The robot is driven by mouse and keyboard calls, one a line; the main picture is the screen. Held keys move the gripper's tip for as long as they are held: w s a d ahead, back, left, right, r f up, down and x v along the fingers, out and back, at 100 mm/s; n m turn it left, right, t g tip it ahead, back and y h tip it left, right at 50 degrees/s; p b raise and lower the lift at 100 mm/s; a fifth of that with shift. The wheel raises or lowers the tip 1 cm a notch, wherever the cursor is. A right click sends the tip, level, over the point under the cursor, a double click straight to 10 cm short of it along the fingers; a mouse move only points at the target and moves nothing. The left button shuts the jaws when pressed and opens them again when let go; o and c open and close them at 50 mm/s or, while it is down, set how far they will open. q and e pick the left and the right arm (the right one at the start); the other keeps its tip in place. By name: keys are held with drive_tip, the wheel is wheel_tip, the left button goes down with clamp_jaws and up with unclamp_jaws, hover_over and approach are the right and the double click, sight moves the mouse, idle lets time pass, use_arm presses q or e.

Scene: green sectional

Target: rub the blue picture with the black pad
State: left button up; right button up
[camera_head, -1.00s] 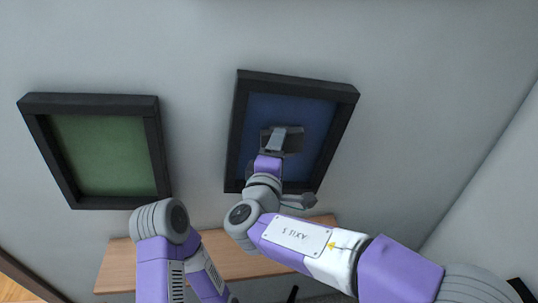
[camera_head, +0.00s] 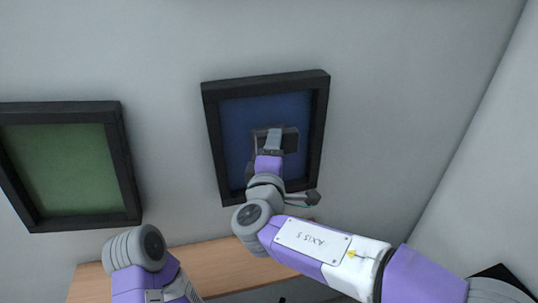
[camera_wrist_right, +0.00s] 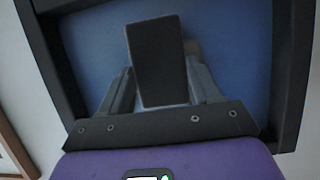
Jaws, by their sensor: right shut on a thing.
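The blue picture (camera_head: 237,120) hangs on the wall in a black frame, right of the middle in the head view. It also fills most of the right wrist view (camera_wrist_right: 228,40). My right gripper (camera_head: 274,142) is in front of the blue picture. It is shut on the black pad (camera_wrist_right: 157,62), which stands between its fingers in the right wrist view. The pad lies over the blue surface; I cannot tell whether it touches. In the head view the pad (camera_head: 290,142) is partly hidden by the gripper. My left arm shows at the lower left, but its gripper is out of view.
A green picture (camera_head: 70,170) in a black frame hangs to the left on the same wall. A wooden shelf or tabletop (camera_head: 215,264) lies below the pictures. A side wall (camera_head: 490,180) closes off the right. Bare wall lies between the pictures.

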drive_tip(key=shift+s+a+f+b, duration=0.15)
drive_tip(key=shift+s+a+b, duration=0.25)
drive_tip(key=shift+a, duration=0.9)
drive_tip(key=shift+s+a+f+b, duration=0.2)
drive_tip(key=shift+s+a+b, duration=0.2)
drive_tip(key=shift+a, duration=0.9)
drive_tip(key=shift+s+a+f+b, duration=0.15)
drive_tip(key=shift+s+a+b, duration=0.25)
drive_tip(key=shift+a, duration=0.9)
drive_tip(key=shift+s+f+b, duration=0.1)
drive_tip(key=shift+b, duration=0.25)
drive_tip(key=shift+w+d+f+b, duration=0.1)
drive_tip(key=shift+w+d+b, duration=0.1)
drive_tip(key=shift+d+b, duration=0.3)
drive_tip(key=shift+w+d+f+b, duration=0.1)
drive_tip(key=shift+w+d+b, duration=0.15)
drive_tip(key=shift+d, duration=0.3)
drive_tip(key=d, duration=0.1)
drive_tip(key=w+d, duration=0.1)
drive_tip(key=d, duration=0.3)
drive_tip(key=shift+w+d+f+b, duration=0.25)
drive_tip(key=shift+w+f+b, duration=0.05)
drive_tip(key=shift+f+b, duration=0.1)
